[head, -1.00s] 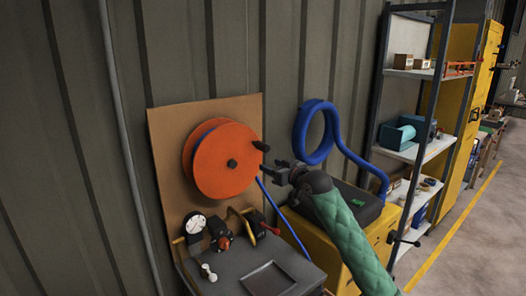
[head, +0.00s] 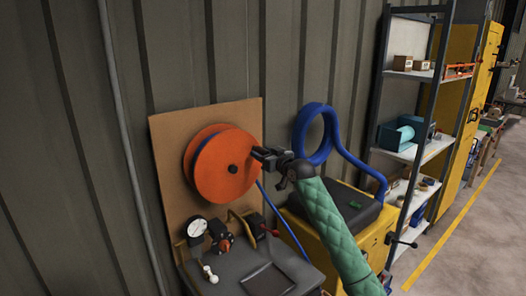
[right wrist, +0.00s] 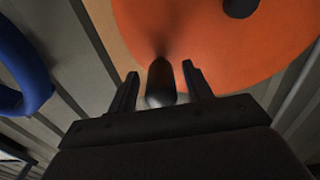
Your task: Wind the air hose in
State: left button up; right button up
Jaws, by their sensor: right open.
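The orange hose reel (head: 215,172) is mounted on a brown board, and its disc fills the upper right of the right wrist view (right wrist: 220,45). Blue air hose shows behind the disc and runs down from its right side (head: 270,200). My right gripper (head: 259,154) is at the right edge of the disc. In the right wrist view the dark crank handle (right wrist: 160,80) stands between the two open fingers (right wrist: 159,70), with a gap on each side. In the head view the gripper hides the handle. My left gripper is not in view.
A grey bench (head: 240,273) with a gauge (head: 197,227) and valves stands below the reel. A thick blue looped duct (head: 303,132) rises from a dark unit on a yellow cabinet (head: 325,245). A shelf rack (head: 405,152) stands further right, beside open floor.

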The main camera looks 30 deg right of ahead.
jog(key=shift+w, duration=0.15)
jog(key=shift+c, duration=0.2)
grip_shut()
jog(key=shift+f, duration=0.15)
